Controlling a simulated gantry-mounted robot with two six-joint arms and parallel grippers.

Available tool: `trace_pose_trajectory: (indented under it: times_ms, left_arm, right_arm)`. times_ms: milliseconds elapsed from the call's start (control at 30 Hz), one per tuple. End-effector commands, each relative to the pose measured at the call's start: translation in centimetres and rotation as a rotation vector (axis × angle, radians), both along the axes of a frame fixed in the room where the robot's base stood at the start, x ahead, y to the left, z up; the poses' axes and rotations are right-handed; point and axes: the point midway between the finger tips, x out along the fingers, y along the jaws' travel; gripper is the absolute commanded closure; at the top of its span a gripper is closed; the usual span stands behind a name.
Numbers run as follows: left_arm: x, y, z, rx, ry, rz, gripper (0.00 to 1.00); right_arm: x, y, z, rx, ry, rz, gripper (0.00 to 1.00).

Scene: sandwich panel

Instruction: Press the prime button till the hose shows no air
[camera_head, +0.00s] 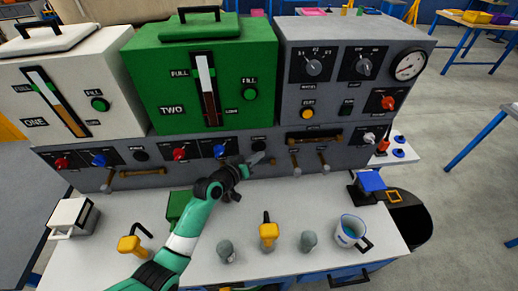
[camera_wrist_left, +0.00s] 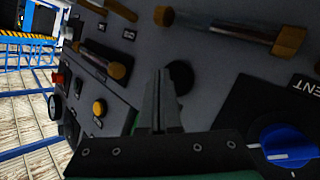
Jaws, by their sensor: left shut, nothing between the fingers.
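My left gripper (camera_head: 258,161) is shut and empty, in front of the lower grey panel (camera_head: 345,150). In the left wrist view its fingertips (camera_wrist_left: 165,72) overlap the edge of a round black button (camera_wrist_left: 182,76). This button also shows in the head view (camera_head: 259,145), right of a blue knob (camera_head: 220,151). I cannot read its label or tell whether the fingers touch it. A pale tube with brass ends (camera_wrist_left: 225,24), apparently the hose, runs beside the button. Whether it holds air cannot be told. Another such tube (camera_head: 143,172) is at the left. My right gripper is not in view.
A white unit (camera_head: 95,75), a green unit (camera_head: 165,80) and a grey unit (camera_head: 335,95) stand above the panel. Yellow-handled items (camera_head: 268,231), grey cups (camera_head: 309,240) and a mug (camera_head: 348,232) stand on the white bench. Knobs lie close around the gripper.

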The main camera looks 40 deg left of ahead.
Motion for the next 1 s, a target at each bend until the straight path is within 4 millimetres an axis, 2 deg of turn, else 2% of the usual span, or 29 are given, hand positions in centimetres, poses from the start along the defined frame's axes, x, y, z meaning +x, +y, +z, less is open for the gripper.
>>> trace_pose_trajectory:
  times_ms: [700,1000]
  left_arm:
    - [0.01,0.00,0.00,0.000,0.000,0.000,1.00]
    - [0.53,0.63,-0.12,-0.001,-0.001,0.001,1.00]
  right_arm:
    - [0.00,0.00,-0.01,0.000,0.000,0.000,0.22]
    - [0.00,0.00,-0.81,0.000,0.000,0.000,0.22]
